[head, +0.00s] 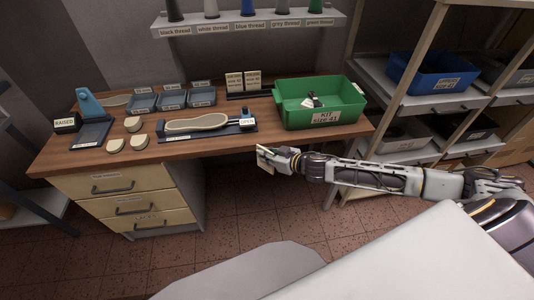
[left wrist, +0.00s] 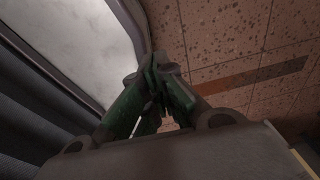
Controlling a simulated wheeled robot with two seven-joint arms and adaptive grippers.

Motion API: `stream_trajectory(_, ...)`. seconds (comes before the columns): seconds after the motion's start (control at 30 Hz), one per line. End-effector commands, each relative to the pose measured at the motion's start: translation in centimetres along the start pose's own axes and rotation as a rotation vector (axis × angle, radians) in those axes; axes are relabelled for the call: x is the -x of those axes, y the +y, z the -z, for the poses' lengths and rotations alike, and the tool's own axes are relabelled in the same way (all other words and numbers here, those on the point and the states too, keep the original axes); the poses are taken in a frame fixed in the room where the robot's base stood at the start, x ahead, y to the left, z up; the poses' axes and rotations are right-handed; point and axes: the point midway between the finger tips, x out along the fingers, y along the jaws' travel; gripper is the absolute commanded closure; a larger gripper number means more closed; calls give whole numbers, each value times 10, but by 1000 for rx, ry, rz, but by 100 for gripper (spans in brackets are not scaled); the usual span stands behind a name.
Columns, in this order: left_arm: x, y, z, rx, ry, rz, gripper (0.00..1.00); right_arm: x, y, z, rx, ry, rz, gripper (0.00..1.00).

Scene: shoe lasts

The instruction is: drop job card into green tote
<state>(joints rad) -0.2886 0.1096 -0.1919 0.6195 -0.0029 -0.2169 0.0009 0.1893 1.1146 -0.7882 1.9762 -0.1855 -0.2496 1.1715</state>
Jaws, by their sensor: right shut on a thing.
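The green tote (head: 345,94), labelled "KIT size 41", stands at the right end of the wooden bench. A small dark and white item (head: 314,101) lies inside it. My right gripper (head: 268,156) is shut on a small pale card (head: 264,165), which looks like the job card. It is in front of the bench's front edge, left of and nearer than the tote. The gripper hides part of the card, and its print cannot be read. My left gripper (left wrist: 157,68) shows only in the left wrist view, with its fingers together and nothing visible between them, above the tiled floor.
Two upright cards (head: 243,81) stand in a rack behind the tote's left side. A shoe last holder (head: 205,126) marked "OPEN" lies left of the tote. Small blue trays (head: 172,97) are farther left. A shelf unit with a blue bin (head: 432,76) stands at right.

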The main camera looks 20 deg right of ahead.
Motion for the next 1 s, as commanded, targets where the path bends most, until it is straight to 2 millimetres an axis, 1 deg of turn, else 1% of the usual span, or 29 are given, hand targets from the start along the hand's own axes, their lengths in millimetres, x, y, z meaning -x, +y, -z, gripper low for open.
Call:
stream_trajectory(0.03,-2,0,0,0,0,1,100,0,-3,-3,-10,-2,-10,100)
stream_trajectory(0.53,-11,-5,0,-2,2,6,100,1,-18,-15,-65,0,-139,100)
stream_trajectory(1.0,-19,-12,-1,-4,2,13,100,9,-28,-29,-112,0,-256,100)
